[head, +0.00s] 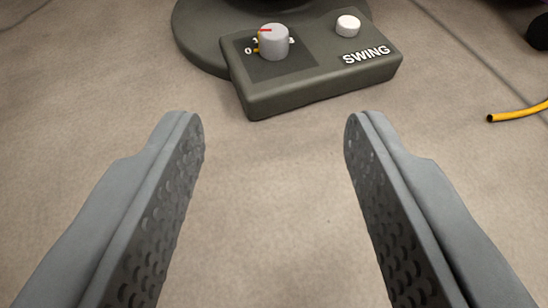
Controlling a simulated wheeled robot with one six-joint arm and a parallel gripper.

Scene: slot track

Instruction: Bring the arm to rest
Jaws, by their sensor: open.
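My gripper (274,135) is open, with its two grey padded fingers wide apart and nothing between them but bare floor. Just beyond the fingertips is a dark grey-green control box (320,91) labelled SWING. On its left part is a grey knob (273,43) with a red line on top, beside a 0 mark and other markings partly hidden behind it. On its right part is a white round button (348,25). The fingers are apart from the box. The rest of the arm is not in view.
A dark round base (200,40) sits behind the box and runs out of the top of the frame. A yellow cable end (518,114) lies at the right. A dark object (539,32) is cut off at the upper right. The floor (275,220) between the fingers is clear.

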